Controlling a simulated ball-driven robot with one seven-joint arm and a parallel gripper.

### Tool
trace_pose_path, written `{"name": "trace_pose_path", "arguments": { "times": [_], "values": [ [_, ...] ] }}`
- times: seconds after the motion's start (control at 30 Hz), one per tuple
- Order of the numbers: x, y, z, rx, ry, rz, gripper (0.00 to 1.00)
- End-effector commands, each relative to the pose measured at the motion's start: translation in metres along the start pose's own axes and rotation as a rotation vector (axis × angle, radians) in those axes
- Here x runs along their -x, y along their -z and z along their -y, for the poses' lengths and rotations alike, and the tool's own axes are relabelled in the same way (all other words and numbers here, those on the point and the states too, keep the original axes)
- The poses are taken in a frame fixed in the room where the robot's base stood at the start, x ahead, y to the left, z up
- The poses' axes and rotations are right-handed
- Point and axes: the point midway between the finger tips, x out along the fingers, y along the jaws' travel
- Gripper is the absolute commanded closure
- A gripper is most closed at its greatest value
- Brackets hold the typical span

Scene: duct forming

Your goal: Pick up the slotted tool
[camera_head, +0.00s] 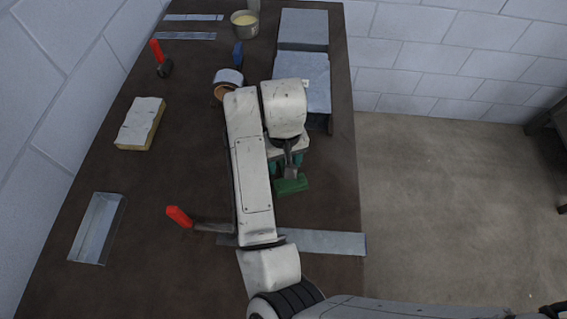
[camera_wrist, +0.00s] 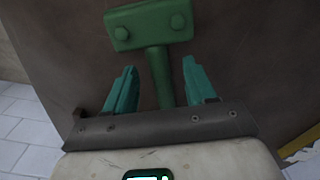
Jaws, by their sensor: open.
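A green T-shaped tool, which I take for the slotted tool, lies on the dark table in the wrist view (camera_wrist: 150,25). Its wide head has two round studs, and I cannot make out a slot. Its handle runs down between the two teal fingers of my gripper (camera_wrist: 160,72), with a gap on each side. The gripper is open, and the handle's lower end is hidden behind it. In the camera_head view the green head (camera_head: 291,185) shows just below my gripper (camera_head: 287,165), partly hidden by my arm.
A flat metal strip (camera_head: 325,242) and a red-handled tool (camera_head: 180,217) lie near my arm. A grey metal block (camera_head: 303,80) stands behind. The table's right edge is close.

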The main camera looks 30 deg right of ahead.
Motion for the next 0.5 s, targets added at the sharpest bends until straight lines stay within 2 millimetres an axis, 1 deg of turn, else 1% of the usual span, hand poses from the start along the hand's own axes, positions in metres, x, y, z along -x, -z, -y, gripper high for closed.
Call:
{"name": "trace_pose_path", "arguments": {
  "times": [0.1,0.33,0.37,0.5],
  "values": [
    [-0.0089,-0.0003,-0.0004,-0.001,0.0,0.001,0.45],
    [-0.0104,-0.0001,-0.0004,-0.001,0.0,0.0,0.45],
    [-0.0103,-0.0001,-0.0005,-0.001,0.0,0.0,0.47],
    [-0.0101,-0.0001,-0.0004,-0.001,0.0,0.0,0.6]
  ]
}}
